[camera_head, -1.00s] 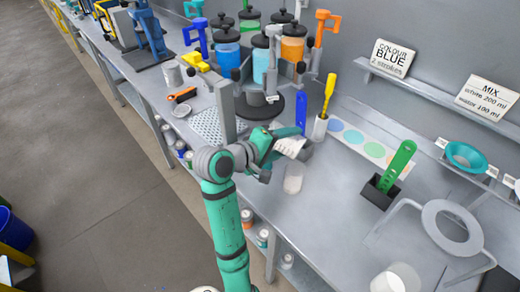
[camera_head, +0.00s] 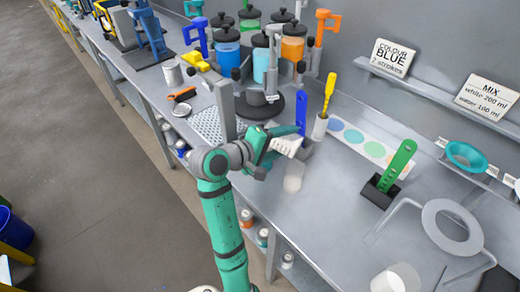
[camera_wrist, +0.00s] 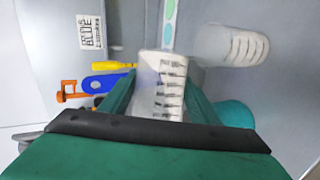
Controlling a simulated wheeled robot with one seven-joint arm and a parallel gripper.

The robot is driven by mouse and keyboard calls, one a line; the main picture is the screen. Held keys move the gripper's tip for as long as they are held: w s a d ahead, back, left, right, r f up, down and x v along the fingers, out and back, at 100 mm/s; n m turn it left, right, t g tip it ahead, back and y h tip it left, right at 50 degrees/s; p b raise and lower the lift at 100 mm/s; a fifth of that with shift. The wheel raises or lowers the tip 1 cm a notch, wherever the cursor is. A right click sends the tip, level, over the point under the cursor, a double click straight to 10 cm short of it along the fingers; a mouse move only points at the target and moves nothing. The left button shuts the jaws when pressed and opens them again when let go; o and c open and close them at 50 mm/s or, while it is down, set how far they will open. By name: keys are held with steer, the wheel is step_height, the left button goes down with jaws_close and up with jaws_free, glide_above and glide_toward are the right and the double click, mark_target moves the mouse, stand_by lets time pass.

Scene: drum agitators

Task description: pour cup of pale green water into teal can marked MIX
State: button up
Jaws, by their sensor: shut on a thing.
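My gripper (camera_head: 284,138) is shut on a whitish, see-through cup (camera_head: 287,147) with dark measuring marks, held tilted above the bench. In the wrist view, the held cup (camera_wrist: 161,84) sits between the two green fingers of my gripper (camera_wrist: 158,97). I cannot make out pale green water in it. A second see-through cup (camera_head: 293,180) stands on the bench just below. A marked cup (camera_wrist: 232,45) also shows at the wrist view's upper right. A teal rounded thing (camera_wrist: 238,114) is partly hidden beside the right finger; no MIX marking is readable on it.
A ring stand (camera_head: 446,222), a black holder with a green tool (camera_head: 381,190) and another clear cup (camera_head: 398,280) are to the right. Dispensing jars (camera_head: 228,50) stand behind.

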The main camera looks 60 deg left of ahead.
steer(key=shift+s+a+f+n+t+h, duration=0.15)
steer(key=shift+a+f+n+t+h, duration=0.2)
steer(key=shift+n, duration=0.25)
stand_by(1.2)
steer(key=shift+r+p, duration=0.3)
steer(key=shift+p, duration=0.05)
